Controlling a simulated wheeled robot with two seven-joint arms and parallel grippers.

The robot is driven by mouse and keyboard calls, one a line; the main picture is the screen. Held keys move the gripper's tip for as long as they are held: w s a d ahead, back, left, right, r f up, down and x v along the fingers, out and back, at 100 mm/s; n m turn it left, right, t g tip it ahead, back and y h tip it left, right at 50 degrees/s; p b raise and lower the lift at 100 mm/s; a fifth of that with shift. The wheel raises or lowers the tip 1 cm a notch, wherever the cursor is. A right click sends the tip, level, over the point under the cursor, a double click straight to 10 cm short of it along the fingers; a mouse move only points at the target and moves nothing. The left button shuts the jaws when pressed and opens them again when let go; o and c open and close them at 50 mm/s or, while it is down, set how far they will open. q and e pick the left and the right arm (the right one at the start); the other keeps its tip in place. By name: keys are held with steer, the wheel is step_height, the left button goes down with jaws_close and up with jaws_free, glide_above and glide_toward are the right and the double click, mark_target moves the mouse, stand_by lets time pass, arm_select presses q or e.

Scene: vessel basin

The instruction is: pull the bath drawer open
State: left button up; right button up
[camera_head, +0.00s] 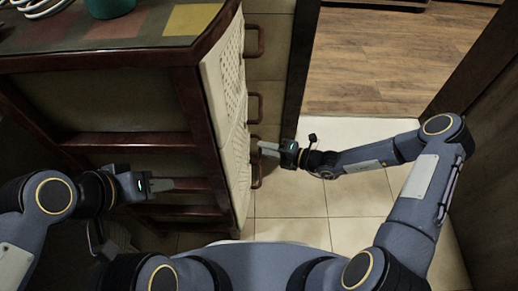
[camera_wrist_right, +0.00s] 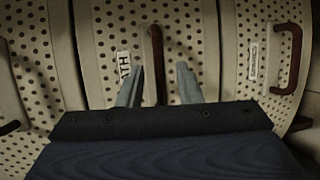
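The bath drawer (camera_wrist_right: 105,25) is a cream perforated front with a label reading "ATH", its first letter hidden. Its dark red-brown handle (camera_wrist_right: 157,50) shows between the two fingers of my right gripper (camera_wrist_right: 159,75) in the right wrist view. The fingers are apart, one on each side of the handle, with no visible contact. In the head view my right gripper (camera_head: 268,149) points left at the lower handle (camera_head: 257,172) on the cabinet's front. The drawer front looks flush. My left gripper (camera_head: 165,184) is by the cabinet's side, holding nothing visible; its finger gap cannot be made out.
The dark wood cabinet (camera_head: 110,60) has more handles above, a top one (camera_head: 254,40) and a middle one (camera_head: 256,105). A green pot (camera_head: 110,8) stands on its tiled top. Tiled floor (camera_head: 290,200) lies open right of the fronts, with a dark wall (camera_head: 490,130) at far right.

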steer(key=shift+x, duration=1.3)
jaws_close()
